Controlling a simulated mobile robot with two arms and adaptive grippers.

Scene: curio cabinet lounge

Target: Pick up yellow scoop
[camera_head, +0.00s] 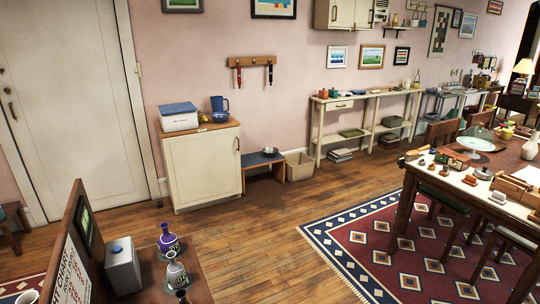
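I cannot make out a yellow scoop for certain. A small yellowish item (202,117) lies on the white cabinet with the wooden top, between the blue-lidded box and the blue pitcher; it is too small to identify. A yellow vessel (530,147) stands on the long table at the right, and another small yellow thing (507,132) is near it. Neither of my grippers is in view.
The white cabinet (203,168) bears a blue-lidded box (179,118) and a blue pitcher (219,105). A low bench (262,160) and a bin (299,167) stand beside it. Bottles (168,242) are close at lower left. Wooden floor (245,240) is clear mid-room.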

